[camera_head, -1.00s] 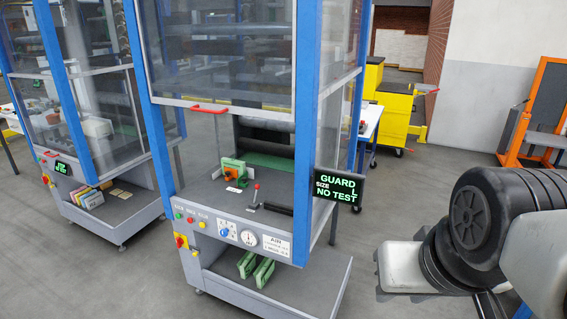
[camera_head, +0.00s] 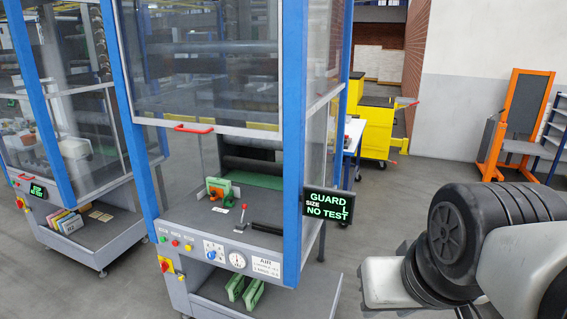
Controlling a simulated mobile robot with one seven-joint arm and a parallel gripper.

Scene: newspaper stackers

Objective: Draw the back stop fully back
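The near stacker is a blue-framed machine with clear panels and a grey bed (camera_head: 185,213). A green block with an orange knob (camera_head: 217,189) stands upright on the bed; I cannot tell for sure whether this is the back stop. A clear guard with a red handle (camera_head: 194,128) is raised above the opening.
Buttons and a gauge (camera_head: 237,261) line the front panel. Spare green pieces (camera_head: 245,291) lie on the lower shelf. A second stacker (camera_head: 75,235) stands at left. A yellow cabinet (camera_head: 378,130) and orange frame (camera_head: 515,125) are behind. Floor right of the machine is clear.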

